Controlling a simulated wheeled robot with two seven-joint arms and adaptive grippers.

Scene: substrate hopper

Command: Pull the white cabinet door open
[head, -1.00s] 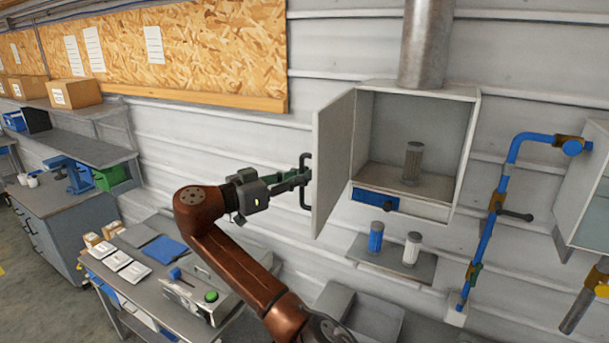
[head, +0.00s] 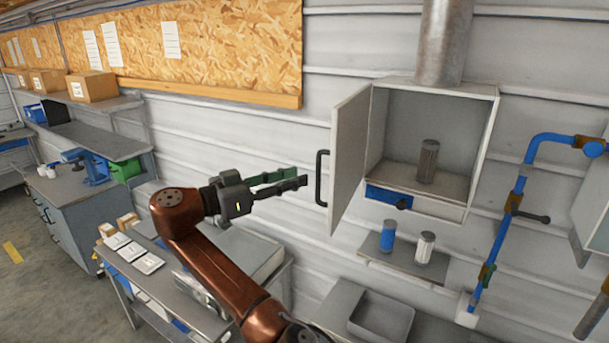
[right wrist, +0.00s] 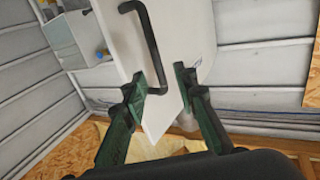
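The white cabinet (head: 483,140) is on the wall, and its white door (head: 350,150) stands swung open to the left. The door's black handle (head: 321,178) is on its outer face; it also shows in the right wrist view (right wrist: 152,45). My right gripper (head: 302,178) is just left of the handle, apart from it, with its fingers spread and empty. In the right wrist view my right gripper (right wrist: 162,80) is open, with the lower part of the door (right wrist: 160,112) showing between and beyond the fingers. My left gripper is not in view.
Inside the cabinet stands a cylindrical filter (head: 428,161). Below it a blue cylinder (head: 388,236) and a white one (head: 424,246) stand on a small shelf (head: 405,262). A blue pipe (head: 503,230) runs at right. A workbench (head: 200,320) is below my right arm.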

